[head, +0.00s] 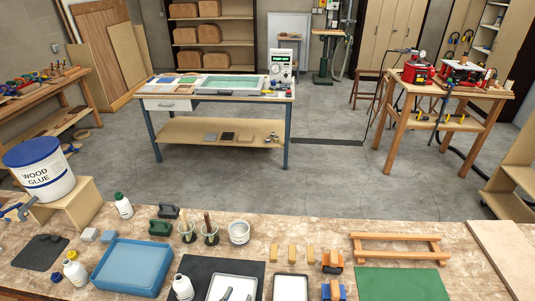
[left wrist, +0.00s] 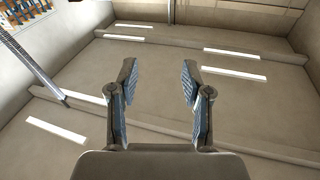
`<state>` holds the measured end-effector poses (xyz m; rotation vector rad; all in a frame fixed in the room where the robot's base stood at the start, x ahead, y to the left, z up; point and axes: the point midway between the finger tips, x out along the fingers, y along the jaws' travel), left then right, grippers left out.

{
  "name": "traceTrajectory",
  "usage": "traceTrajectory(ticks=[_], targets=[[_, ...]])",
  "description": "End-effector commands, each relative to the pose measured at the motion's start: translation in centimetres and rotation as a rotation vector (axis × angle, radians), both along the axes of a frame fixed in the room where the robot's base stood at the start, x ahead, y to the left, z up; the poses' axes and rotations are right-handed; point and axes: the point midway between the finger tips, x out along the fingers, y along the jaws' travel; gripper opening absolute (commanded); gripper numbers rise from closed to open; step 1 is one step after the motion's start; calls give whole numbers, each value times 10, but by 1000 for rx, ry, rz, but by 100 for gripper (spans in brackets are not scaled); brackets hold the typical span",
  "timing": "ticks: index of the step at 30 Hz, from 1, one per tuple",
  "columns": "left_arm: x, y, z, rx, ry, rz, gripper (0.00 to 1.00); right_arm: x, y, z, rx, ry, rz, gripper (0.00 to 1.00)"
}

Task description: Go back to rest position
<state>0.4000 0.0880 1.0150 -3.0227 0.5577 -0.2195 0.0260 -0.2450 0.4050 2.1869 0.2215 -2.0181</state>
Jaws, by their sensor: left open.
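My left gripper (left wrist: 158,68) is open and empty in the left wrist view. Its two blue-padded fingers stand wide apart, with only the ceiling and its light strips behind them. In the head view a small part of my left gripper (head: 20,209) shows at the left edge, beside the wood glue bucket (head: 40,168) and above the workbench (head: 85,222). Whether it touches anything there is hard to tell. My right gripper is not in view.
The workbench holds a blue tray (head: 132,267), a white bottle (head: 123,206), brush cups (head: 210,234), a wooden frame (head: 400,248) and a green mat (head: 402,284). Beyond it, the grey floor (head: 330,180) is open up to a table with a panel (head: 228,85).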

Motion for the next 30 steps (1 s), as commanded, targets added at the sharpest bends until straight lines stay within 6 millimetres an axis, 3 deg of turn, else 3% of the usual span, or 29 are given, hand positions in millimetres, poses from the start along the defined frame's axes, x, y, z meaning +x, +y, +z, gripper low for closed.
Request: traceTrajectory(ticks=[2,4,9,15,21,30], targets=[[-19,-13,-34,80,174,-126,49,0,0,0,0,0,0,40],[-38,-12,-69,145,362,-187,49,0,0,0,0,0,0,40],[-83,21,-134,249,768,-160,49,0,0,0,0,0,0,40],[-131,74,-173,307,1114,13,49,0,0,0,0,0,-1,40],[-178,129,-187,326,1379,261,49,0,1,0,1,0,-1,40],[-163,122,-291,336,1413,236,49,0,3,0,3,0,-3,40]])
